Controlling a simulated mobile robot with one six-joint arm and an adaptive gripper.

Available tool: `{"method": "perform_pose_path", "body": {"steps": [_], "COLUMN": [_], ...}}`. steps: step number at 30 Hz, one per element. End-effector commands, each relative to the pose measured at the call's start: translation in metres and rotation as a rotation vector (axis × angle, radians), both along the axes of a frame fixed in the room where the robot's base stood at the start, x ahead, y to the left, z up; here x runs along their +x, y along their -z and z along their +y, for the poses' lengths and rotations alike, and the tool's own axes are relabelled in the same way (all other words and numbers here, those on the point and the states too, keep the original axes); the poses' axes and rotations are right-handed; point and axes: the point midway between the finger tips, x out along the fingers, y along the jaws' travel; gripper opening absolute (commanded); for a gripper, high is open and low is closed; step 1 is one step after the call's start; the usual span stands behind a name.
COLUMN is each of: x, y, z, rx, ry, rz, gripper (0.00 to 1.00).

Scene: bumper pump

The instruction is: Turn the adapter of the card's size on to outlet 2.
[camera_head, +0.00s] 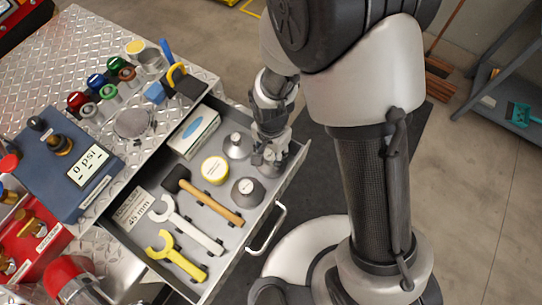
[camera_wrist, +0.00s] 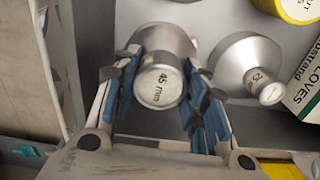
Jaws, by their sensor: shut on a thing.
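My gripper (camera_head: 268,158) is down at the open drawer's right side. In the wrist view its blue-padded fingers (camera_wrist: 165,100) are shut on the neck of a silver cone-shaped adapter (camera_wrist: 158,86), whose end reads "45 mm". In the head view the gripper mostly hides it. A second silver adapter (camera_head: 238,145), with a mark like "25", stands beside it and shows in the wrist view (camera_wrist: 243,66). A darker adapter (camera_head: 247,190) stands nearer the drawer front. The card (camera_head: 133,207) in the drawer reads "45 mm". Brass fittings (camera_head: 40,222) sit on a red unit; their labels are unreadable.
The drawer (camera_head: 222,255) also holds a glove box (camera_head: 193,133), a yellow tin (camera_head: 215,169), a mallet (camera_head: 205,198) and two wrenches (camera_head: 185,222). A blue gauge box (camera_head: 52,165) reading "0 psi" and several coloured caps (camera_head: 96,82) stand on the cart top.

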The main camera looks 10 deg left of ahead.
Motion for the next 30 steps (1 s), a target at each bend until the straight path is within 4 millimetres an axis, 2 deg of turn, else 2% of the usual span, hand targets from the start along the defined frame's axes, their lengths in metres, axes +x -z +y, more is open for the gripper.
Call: {"method": "perform_pose_path", "body": {"steps": [1,3,21,30], "x": [0.001,0.001,0.002,0.002], "y": [-0.010,-0.017,-0.075,-0.077], "z": [0.001,0.001,0.001,0.001], "rx": [0.002,0.003,0.004,0.003], "ry": [0.000,0.000,0.000,0.000], "rz": [-0.003,-0.004,-0.005,-0.005], "gripper": [0.00,0.00,0.00,0.00]}}
